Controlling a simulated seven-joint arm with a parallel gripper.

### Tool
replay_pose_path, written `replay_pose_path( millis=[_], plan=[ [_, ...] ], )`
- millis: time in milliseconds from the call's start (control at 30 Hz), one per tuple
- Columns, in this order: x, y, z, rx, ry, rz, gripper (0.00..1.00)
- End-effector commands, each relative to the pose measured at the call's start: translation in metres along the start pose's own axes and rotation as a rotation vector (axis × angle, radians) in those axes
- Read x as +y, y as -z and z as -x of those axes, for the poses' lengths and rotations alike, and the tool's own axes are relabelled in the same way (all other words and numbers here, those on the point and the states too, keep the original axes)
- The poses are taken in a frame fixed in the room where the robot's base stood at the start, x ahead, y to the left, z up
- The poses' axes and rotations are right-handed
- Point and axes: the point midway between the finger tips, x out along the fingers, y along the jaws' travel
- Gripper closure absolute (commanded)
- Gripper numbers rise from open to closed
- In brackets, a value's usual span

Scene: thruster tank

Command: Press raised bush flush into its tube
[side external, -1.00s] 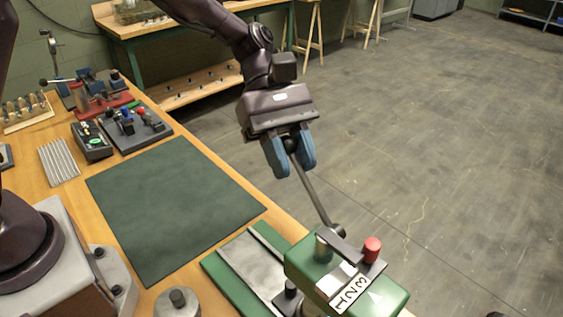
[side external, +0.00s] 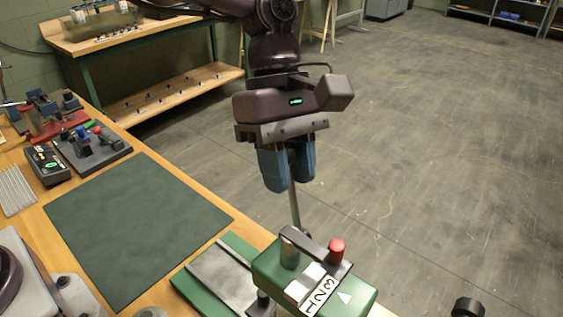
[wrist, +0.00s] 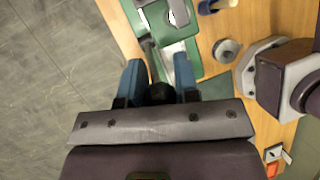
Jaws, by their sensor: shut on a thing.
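A green press head (side external: 268,268) stands at the bench's front edge, with a red knob (side external: 337,250) and a white plate marked 1 2 3 (side external: 318,293). A thin steel lever (side external: 295,207) rises from it. My gripper (side external: 289,188) is shut on the lever's upper end. In the wrist view, a black ball knob (wrist: 161,94) sits between my blue fingers (wrist: 160,75), the lever running from it to the green press (wrist: 181,52). A green base with a steel slide (side external: 222,275) extends left of the head. I cannot make out the bush or its tube.
A dark green mat (side external: 135,230) lies clear on the bench. Dark trays with small fixtures (side external: 92,146) stand behind it. A round grey part (wrist: 227,50) lies beside the press. A second bench (side external: 140,40) is at the back. Floor right of my arm is open.

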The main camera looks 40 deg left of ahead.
Motion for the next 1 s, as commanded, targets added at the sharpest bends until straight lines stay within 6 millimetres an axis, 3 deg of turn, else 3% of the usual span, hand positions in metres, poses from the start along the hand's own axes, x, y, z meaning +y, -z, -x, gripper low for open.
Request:
replay_pose_path(
  millis=[400,433,500,533,833,1000],
  plan=[
    [0.001,-0.003,-0.003,-0.007,-0.001,-0.002,1.0],
    [0.001,-0.003,-0.003,-0.007,-0.001,-0.003,0.64],
    [0.001,-0.003,-0.003,-0.006,-0.001,-0.003,0.48],
    [0.001,-0.003,-0.003,-0.005,-0.001,-0.003,0.46],
    [0.001,-0.002,0.001,-0.004,-0.002,-0.002,0.46],
    [0.001,-0.002,0.022,-0.005,-0.006,-0.002,0.46]
  ],
)
